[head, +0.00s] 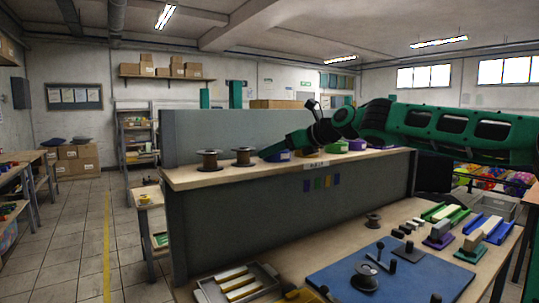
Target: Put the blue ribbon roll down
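The blue ribbon roll (284,157) is on or just over the wooden shelf top (190,179), to the right of two bare brown spools. My arm comes in from the right, and my gripper (271,151) reaches down to the left at the blue roll, overlapping its upper part. The fingertips are small and dark here, so I cannot tell whether they are shut on the roll or open around it. I also cannot tell whether the roll's underside touches the shelf.
Brown spools (209,160) (243,157) stand left on the shelf. A green roll (338,148) and a purple roll (357,145) stand right. A grey panel (230,130) rises behind. The bench below holds a blue mat (345,285), a tray (210,290) and coloured fixtures.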

